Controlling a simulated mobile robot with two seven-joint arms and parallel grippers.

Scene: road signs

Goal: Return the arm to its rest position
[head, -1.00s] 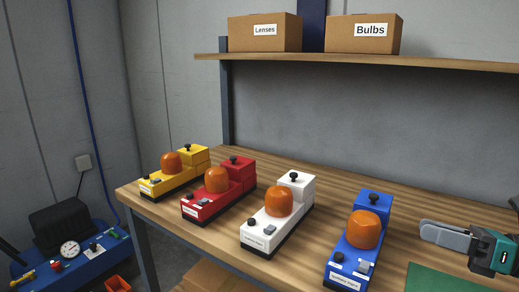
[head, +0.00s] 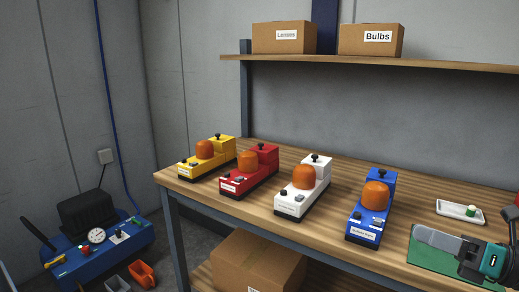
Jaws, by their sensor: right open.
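My right gripper (head: 422,236) comes in from the right edge, with grey fingers and a teal and black body. It is open and nothing shows between its fingers. It appears in front of a green mat (head: 428,262) at the right of the workbench, to the right of the blue warning light. I cannot tell how high above the mat it is. Most of the right arm is outside the picture. My left gripper is not in view.
Yellow (head: 187,169), red (head: 263,172), white (head: 308,187) and blue (head: 365,221) units with orange domes stand on the wooden bench (head: 330,226). A white tray (head: 447,207) lies behind my gripper. A shelf (head: 400,63) holds boxes. A blue compressor (head: 75,268) stands left.

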